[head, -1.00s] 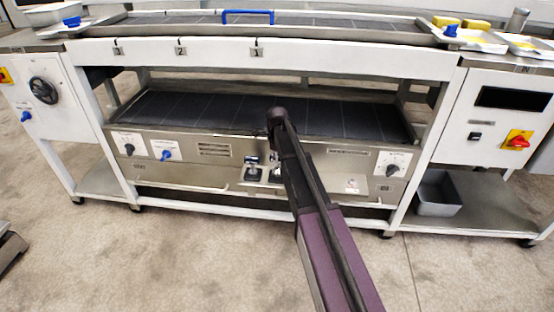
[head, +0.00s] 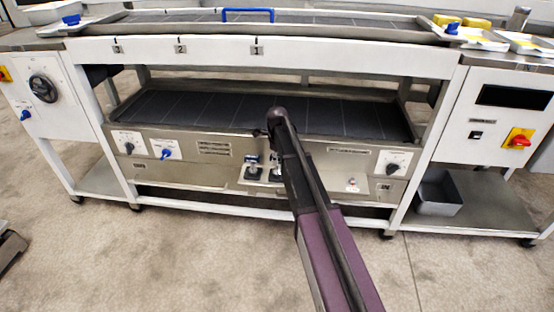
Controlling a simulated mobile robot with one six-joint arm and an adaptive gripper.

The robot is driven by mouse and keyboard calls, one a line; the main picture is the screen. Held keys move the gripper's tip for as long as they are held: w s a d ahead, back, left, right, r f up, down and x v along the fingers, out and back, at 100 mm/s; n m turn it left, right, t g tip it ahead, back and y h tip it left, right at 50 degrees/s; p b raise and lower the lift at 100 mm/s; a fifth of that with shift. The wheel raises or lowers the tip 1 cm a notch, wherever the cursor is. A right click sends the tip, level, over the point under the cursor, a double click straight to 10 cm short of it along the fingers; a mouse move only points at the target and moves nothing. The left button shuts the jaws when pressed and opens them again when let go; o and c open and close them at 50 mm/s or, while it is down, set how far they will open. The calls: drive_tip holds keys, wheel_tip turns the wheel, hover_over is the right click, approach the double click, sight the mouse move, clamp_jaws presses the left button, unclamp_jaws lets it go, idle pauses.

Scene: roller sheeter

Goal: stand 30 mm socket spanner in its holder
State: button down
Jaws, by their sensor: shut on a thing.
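A small steel shelf (head: 330,182) juts from the front panel of the roller sheeter, below the lower belt. A small upright metal and dark-blue piece (head: 253,162) stands at its left end; it is too small to tell whether it is a spanner or a holder. A similar piece (head: 275,162) shows just right of it, against the edge of my arm and partly covered by it. My arm rises from the bottom to a rounded dark joint in front of the lower belt. My gripper and anything in it are hidden behind the arm. I cannot pick out the 30 mm socket spanner for certain.
The lower belt (head: 200,112) and a white rail (head: 350,57) with numbered hooks lie above the shelf. Knobs sit on the front panel (head: 225,150). A grey bin (head: 438,195) stands on the low right shelf. The floor in front is clear.

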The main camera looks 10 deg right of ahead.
drive_tip(key=shift+f, duration=0.3)
idle(0.5)
drive_tip(key=shift+c, duration=1.7)
unclamp_jaws()
drive_tip(key=o, duration=0.3)
drive_tip(key=shift+o, duration=0.2)
drive_tip(key=shift+r, duration=0.2)
drive_tip(key=shift+r+p, duration=3.35)
